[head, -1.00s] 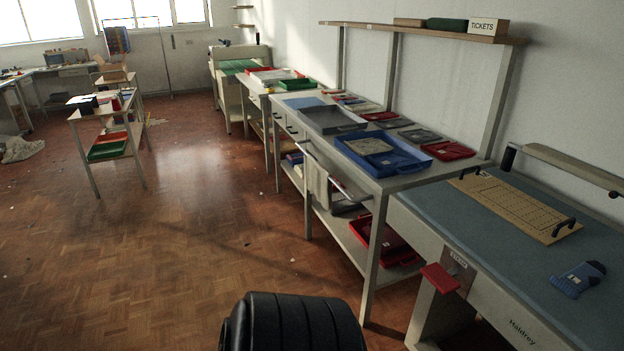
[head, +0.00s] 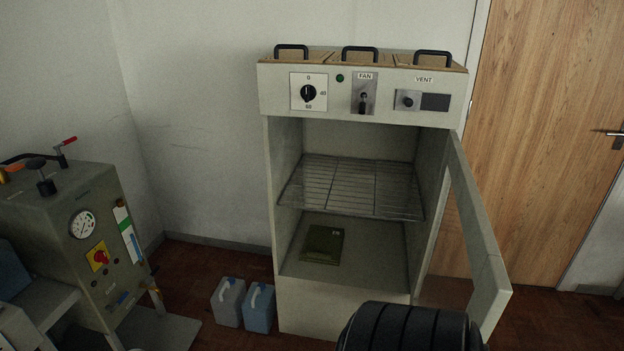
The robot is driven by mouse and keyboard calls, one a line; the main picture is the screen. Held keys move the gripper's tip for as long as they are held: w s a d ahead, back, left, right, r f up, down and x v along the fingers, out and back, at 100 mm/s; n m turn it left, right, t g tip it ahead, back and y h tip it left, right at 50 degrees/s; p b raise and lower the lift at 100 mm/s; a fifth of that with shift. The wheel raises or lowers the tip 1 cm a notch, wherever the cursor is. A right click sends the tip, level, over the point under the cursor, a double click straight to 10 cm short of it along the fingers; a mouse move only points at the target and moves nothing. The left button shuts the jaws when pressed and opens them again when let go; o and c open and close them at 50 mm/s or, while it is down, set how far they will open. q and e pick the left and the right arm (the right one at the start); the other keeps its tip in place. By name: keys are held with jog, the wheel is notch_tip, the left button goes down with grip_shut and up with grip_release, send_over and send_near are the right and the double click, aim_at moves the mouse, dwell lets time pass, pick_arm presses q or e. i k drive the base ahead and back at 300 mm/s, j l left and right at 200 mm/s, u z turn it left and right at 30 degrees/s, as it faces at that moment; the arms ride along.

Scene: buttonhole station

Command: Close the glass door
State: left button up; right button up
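The glass door (head: 492,262) of a pale cabinet (head: 305,310) stands open in the head view. It is hinged on the cabinet's right side and swings out toward me. Its pale frame surrounds a clear pane. Inside the cabinet are a wire rack (head: 350,187) and, on the floor below it, a dark green flat item (head: 323,244). Neither of my grippers is in view. A black ribbed part at the bottom, apparently mine, covers the cabinet's lower right front.
A grey machine (head: 92,235) with a gauge and levers stands at the left. Two jugs, one grey (head: 228,302) and one blue (head: 259,307), stand on the floor left of the cabinet. A closed wooden door (head: 545,140) is behind at the right.

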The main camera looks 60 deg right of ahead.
aim_at(493, 291)
jog(key=k+l+z, duration=0.8)
jog(key=l, duration=0.25)
jog(key=z, duration=1.25)
